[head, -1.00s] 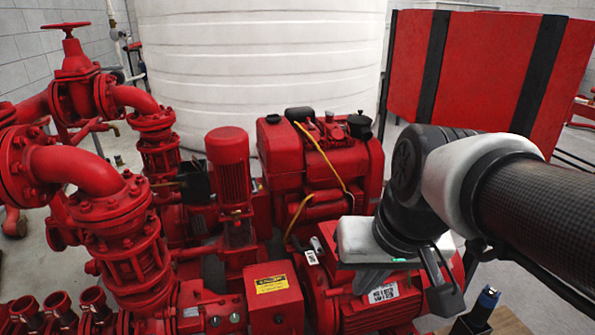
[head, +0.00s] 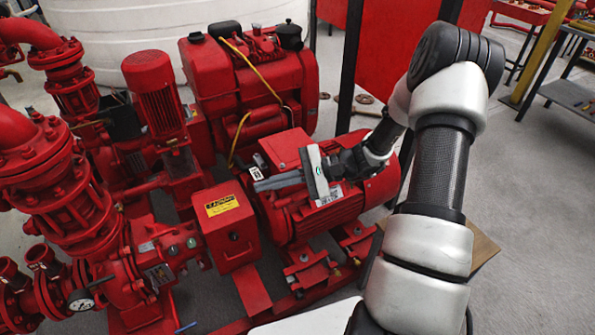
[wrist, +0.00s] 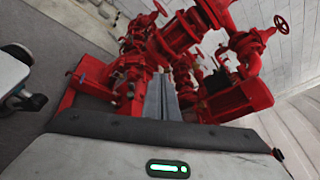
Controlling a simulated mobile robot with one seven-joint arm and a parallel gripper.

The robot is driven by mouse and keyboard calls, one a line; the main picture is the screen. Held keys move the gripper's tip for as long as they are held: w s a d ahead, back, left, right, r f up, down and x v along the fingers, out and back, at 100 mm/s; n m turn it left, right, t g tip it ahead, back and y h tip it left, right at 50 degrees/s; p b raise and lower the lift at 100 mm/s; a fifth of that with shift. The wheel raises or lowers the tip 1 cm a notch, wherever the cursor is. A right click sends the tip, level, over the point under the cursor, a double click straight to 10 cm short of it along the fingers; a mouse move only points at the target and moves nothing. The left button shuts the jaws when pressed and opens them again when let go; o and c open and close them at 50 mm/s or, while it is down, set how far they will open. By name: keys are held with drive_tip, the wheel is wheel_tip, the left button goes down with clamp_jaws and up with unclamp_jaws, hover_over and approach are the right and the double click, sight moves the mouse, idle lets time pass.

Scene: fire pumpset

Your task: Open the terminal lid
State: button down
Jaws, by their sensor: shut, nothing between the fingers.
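The red motor (head: 318,215) lies in the middle of the head view. On its top a flat red panel (head: 286,147), which looks like the terminal lid, shows behind my gripper; its near edge is partly hidden. I cannot tell whether it is raised. My gripper (head: 256,186) is shut and empty. Its grey fingers point left across the motor's top, close to a small white label (head: 256,173). Whether they touch the box is unclear. In the wrist view, my gripper (wrist: 158,76) shows its fingers together, and the lid is not identifiable.
A red engine (head: 255,80) stands behind the motor. A red box with a yellow label (head: 222,206) is at the left front. Red pipes and valves (head: 65,195) fill the left side. Grey floor (head: 530,200) is open at right; a metal table (head: 572,95) stands at the far right.

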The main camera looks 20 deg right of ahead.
drive_tip(key=w+d+f+m+t+h, duration=0.2)
drive_tip(key=d+f+m+t+h, duration=0.4)
drive_tip(key=d+f+m+t, duration=0.4)
drive_tip(key=w+d+f+m+t+h, duration=0.3)
drive_tip(key=d+f+m+t+h, duration=0.3)
drive_tip(key=f+m, duration=0.65)
drive_tip(key=shift+n+t+y, duration=0.5)
drive_tip(key=shift+n+t, duration=0.05)
drive_tip(key=shift+t, duration=0.15)
drive_tip(key=b+x, duration=0.1)
drive_tip(key=x, duration=0.8)
drive_tip(key=shift+w+a+f+b, duration=0.1)
drive_tip(key=shift+w+a+b, duration=0.1)
drive_tip(key=shift+b, duration=0.15)
wheel_tip(320, 180, up, 4)
drive_tip(key=p, duration=0.3)
drive_tip(key=shift+p, duration=0.4)
drive_tip(key=shift+r, duration=0.2)
